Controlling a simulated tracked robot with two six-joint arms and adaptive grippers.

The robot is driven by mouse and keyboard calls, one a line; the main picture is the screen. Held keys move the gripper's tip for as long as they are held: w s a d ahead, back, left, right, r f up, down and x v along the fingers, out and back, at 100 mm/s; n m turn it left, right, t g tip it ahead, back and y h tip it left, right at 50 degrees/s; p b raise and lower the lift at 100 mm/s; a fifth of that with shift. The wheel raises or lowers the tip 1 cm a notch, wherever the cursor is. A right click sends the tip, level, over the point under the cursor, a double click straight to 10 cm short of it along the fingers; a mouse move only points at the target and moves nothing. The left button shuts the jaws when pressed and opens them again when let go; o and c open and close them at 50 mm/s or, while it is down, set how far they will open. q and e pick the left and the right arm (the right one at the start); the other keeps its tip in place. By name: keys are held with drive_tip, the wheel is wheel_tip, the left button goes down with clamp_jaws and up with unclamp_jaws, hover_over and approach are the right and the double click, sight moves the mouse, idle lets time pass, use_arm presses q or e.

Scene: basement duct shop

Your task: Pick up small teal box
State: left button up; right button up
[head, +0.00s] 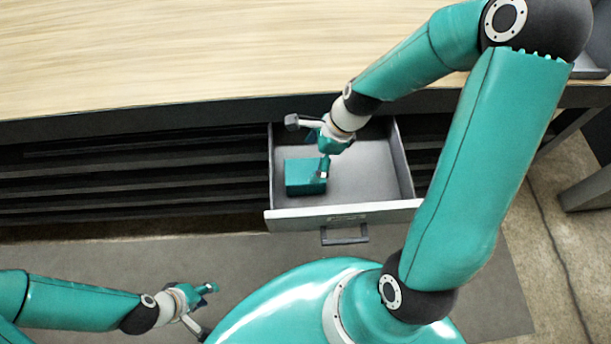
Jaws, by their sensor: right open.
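The small teal box (303,178) lies inside the open drawer (385,210), against its left side in the head view. My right gripper (308,147) is over the drawer, with its fingers spread. One fingertip overlaps the right edge of the box in the picture, and the other points left above the box. I cannot tell whether the fingertip touches the box. My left gripper (207,311) is low at the left, away from the drawer, with its fingers apart and nothing between them.
A wooden worktop (200,55) spans the top of the view, with dark shelf rails (130,175) beneath it. The drawer has a dark handle (344,235) on its front. The rest of the drawer floor is bare. A grey mat (120,255) covers the floor in front.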

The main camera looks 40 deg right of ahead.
sight(305, 171)
drive_tip(key=x, duration=0.2)
drive_tip(key=shift+a+f, duration=0.25)
drive_tip(key=shift+f, duration=0.05)
drive_tip(key=b+x, duration=0.1)
drive_tip(key=x, duration=0.1)
drive_tip(key=b+x, duration=0.1)
drive_tip(key=x, duration=0.2)
drive_tip(key=shift+s+d+b, duration=0.1)
drive_tip(key=shift+s+b, duration=0.15)
drive_tip(key=shift+b, duration=0.15)
drive_tip(key=shift+w+f, duration=0.1)
drive_tip(key=shift+f, duration=0.05)
drive_tip(key=shift+f, duration=0.25)
drive_tip(key=c, duration=1.2)
drive_tip(key=shift+c, duration=0.2)
drive_tip(key=shift+r, duration=0.1)
